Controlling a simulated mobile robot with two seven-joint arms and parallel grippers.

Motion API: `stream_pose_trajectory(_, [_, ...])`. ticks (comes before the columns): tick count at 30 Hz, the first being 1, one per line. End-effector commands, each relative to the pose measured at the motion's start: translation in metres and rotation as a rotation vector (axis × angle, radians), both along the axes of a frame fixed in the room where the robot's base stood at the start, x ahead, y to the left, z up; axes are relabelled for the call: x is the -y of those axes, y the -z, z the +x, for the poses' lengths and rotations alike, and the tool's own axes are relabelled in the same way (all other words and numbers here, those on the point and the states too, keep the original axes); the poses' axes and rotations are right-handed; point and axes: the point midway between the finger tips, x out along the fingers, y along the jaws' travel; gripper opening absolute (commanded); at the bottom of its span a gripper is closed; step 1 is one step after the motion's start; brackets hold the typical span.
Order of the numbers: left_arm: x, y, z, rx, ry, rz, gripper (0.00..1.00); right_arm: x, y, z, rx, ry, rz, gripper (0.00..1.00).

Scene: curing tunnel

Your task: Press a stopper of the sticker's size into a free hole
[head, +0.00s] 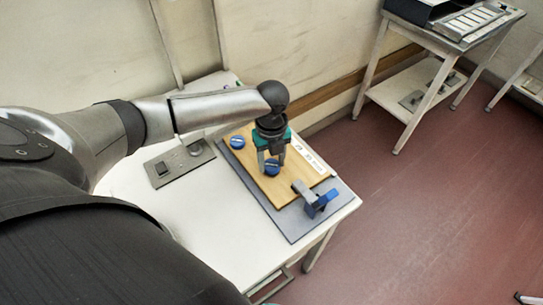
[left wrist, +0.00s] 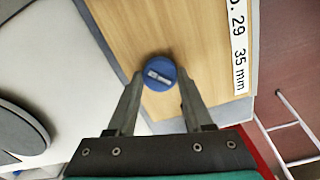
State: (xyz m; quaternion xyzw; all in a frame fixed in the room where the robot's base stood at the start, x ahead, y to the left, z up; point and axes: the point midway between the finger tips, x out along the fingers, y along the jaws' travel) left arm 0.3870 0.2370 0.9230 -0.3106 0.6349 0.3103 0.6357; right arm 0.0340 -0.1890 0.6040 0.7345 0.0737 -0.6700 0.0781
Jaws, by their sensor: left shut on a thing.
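A light wooden board (head: 284,190) lies on the white table, with a white sticker (head: 312,161) along its far right edge. A second blue stopper (head: 237,142) is at the board's far left corner.
A grey mat (head: 293,229) lies under the board. A blue and grey clamp-like piece (head: 316,200) stands at the board's near right edge. A grey plate with a black block (head: 180,163) lies to the left. The white table's (head: 222,222) front is clear.

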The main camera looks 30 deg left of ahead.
Motion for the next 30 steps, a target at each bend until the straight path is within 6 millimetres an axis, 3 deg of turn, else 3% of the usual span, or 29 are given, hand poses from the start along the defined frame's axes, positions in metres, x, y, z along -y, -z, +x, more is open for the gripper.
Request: stream_pose_trajectory(30, [0.000,0.012,0.000,0.000,0.001,0.000,0.00,0.000,0.005,0.000,0.000,0.000,0.000,0.68])
